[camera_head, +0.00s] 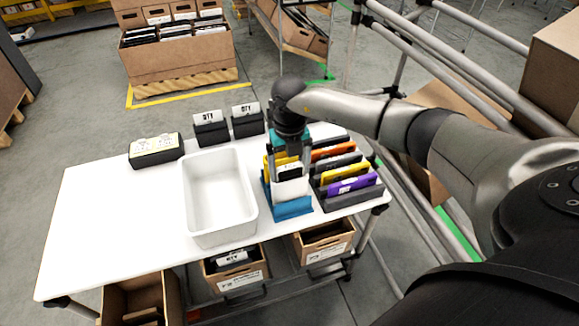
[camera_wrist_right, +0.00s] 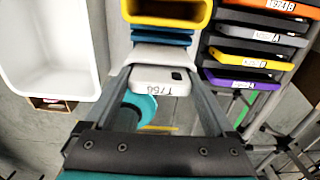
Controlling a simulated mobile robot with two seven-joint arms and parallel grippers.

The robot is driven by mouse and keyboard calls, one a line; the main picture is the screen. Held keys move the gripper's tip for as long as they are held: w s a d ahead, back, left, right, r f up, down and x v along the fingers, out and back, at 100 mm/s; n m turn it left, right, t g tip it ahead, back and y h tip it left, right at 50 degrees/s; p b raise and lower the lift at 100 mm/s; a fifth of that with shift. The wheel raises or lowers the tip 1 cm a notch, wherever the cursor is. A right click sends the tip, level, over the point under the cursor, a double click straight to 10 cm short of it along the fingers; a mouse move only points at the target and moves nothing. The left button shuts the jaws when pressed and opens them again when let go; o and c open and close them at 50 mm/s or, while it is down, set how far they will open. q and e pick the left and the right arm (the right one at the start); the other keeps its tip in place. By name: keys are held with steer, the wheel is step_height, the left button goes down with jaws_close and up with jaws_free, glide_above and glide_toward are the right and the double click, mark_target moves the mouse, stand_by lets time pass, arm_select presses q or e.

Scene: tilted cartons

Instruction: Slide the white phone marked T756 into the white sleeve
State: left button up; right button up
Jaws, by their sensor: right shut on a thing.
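My right gripper (camera_head: 291,152) is shut on the white phone (camera_wrist_right: 160,80), whose dark camera patch and upside-down label, blurred but starting T7, face the right wrist view. The white sleeve (camera_head: 290,188) stands in the front of a blue rack (camera_head: 292,209), and my gripper is directly above it. In the right wrist view the sleeve (camera_wrist_right: 165,56) shows right beside the phone. I cannot tell whether the phone's lower end is inside the sleeve's mouth. My left gripper is not in view.
A yellow sleeve (camera_wrist_right: 166,10) stands behind the white one in the rack. A dark rack to the right holds orange, yellow and purple (camera_head: 349,185) phones. An empty white bin (camera_head: 217,195) stands to the left. The table's left part (camera_head: 110,215) is clear.

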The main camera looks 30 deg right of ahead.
steer(key=o, duration=0.9)
steer(key=shift+o, duration=0.2)
steer(key=shift+r, duration=0.1)
step_height(320, 180, up, 15)
steer(key=p, duration=0.2)
steer(key=shift+r, duration=0.2)
step_height(320, 180, up, 7)
steer(key=p, duration=0.6)
steer(key=shift+f, duration=0.15)
